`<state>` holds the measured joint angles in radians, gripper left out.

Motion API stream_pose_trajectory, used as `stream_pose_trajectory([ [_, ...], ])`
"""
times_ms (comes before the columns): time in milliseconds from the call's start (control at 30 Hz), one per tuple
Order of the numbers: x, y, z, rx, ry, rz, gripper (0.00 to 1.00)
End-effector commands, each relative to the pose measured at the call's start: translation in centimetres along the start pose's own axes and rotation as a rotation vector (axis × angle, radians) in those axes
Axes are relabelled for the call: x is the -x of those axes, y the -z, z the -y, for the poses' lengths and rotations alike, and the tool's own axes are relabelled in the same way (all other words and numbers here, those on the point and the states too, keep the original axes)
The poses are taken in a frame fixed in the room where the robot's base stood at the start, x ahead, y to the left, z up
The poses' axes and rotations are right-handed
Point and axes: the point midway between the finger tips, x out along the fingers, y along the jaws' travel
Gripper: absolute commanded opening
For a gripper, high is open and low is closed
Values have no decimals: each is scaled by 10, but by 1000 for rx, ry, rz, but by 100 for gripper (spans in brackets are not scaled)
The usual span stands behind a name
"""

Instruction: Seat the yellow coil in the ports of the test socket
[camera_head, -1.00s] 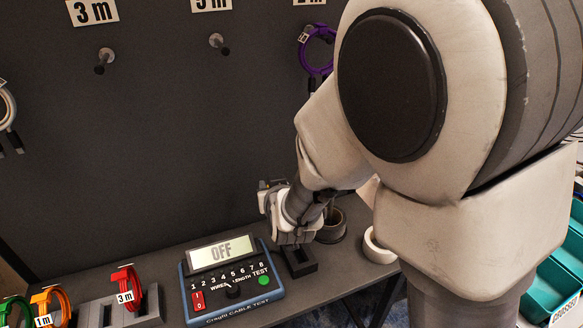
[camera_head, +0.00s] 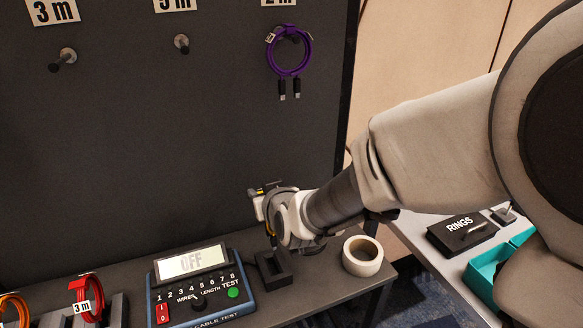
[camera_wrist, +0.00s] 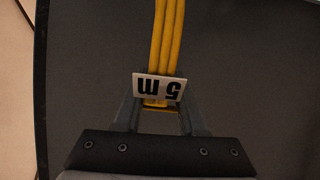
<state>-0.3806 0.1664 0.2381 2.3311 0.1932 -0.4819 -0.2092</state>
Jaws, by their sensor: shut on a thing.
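The yellow coil (camera_wrist: 167,38) runs up between my fingers in the wrist view, with a white "5 m" tag (camera_wrist: 159,88) on it. My gripper (camera_wrist: 157,108) is shut on the coil near the tag. In the head view my gripper (camera_head: 263,198) is above the small black socket block (camera_head: 274,272), beside the tester. Only a sliver of the coil shows there, and its plug ends are hidden. I cannot tell whether they touch the block. The blue cable tester (camera_head: 200,288) stands left of the block, its display reading OFF.
A roll of pale tape (camera_head: 362,256) stands right of the block. A purple coil (camera_head: 290,56) hangs on the dark wall close behind. A red coil (camera_head: 86,296) sits in a rack at lower left. A black RINGS box (camera_head: 470,231) and teal bins are at right.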

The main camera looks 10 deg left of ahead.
Motion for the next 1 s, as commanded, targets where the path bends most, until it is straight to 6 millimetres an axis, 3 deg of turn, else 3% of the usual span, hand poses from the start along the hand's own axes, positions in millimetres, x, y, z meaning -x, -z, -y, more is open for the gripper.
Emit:
stream_pose_trajectory([
  [267,-5,-11,1,1,2,1,0],
  [700,-24,-49,2,0,1,-1,0],
  [1000,-27,-56,2,0,1,-1,0],
])
